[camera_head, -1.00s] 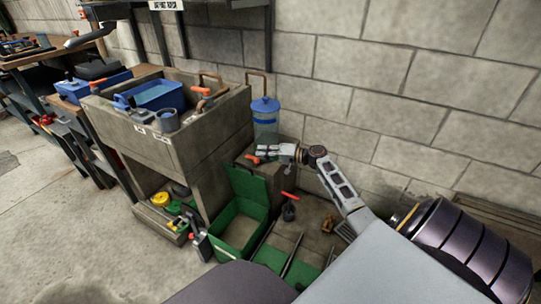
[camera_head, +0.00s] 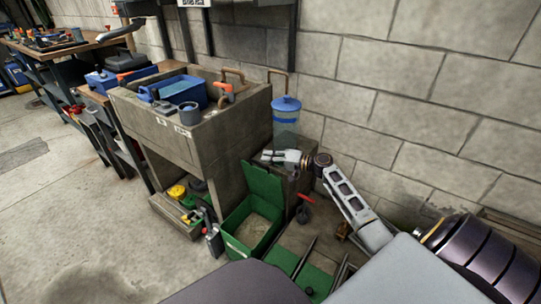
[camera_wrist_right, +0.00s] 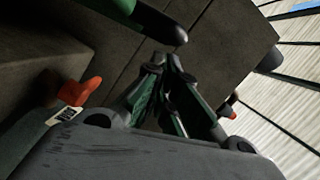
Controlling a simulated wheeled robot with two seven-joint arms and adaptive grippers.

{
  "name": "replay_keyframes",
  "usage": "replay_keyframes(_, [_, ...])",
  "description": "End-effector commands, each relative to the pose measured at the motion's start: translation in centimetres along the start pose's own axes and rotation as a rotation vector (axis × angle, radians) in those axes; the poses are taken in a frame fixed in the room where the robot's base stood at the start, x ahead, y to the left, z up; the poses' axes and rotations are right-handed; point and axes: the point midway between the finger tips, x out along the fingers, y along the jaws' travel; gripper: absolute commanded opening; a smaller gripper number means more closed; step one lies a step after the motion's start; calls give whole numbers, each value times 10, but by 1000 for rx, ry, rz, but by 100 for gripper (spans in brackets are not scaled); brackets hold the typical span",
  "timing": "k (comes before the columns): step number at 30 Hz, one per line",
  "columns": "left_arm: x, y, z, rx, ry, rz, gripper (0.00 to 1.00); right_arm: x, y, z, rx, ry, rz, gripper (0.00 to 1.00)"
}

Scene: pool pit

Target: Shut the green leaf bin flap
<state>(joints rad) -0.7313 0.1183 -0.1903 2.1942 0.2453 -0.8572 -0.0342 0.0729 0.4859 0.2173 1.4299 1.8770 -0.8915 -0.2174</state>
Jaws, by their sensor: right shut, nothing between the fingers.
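The green leaf bin (camera_head: 233,245) stands on the floor right of the concrete sink block. Its green flap (camera_head: 264,183) stands raised, nearly upright, at the bin's far side, so the bin is open. My right gripper (camera_head: 268,156) is shut and empty. In the head view it appears just above the flap's top edge; I cannot tell whether it touches. In the right wrist view the closed fingers (camera_wrist_right: 172,75) show with nothing between them. My left gripper is not in view.
A blue-lidded clear canister (camera_head: 286,118) stands behind my right gripper, near the block wall. The concrete sink block (camera_head: 150,120) with blue tubs is left. A red-handled valve (camera_head: 304,201) is right of the bin. Open floor lies front left.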

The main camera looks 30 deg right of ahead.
Motion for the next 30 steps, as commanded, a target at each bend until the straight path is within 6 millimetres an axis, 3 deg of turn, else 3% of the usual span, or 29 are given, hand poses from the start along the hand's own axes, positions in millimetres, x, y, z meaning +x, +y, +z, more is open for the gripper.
replay_keyframes(20, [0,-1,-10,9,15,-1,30,3,-2,7,-13,0,3,0])
replay_keyframes(30, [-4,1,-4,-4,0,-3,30,15,-11,37,-95,-2,23,0])
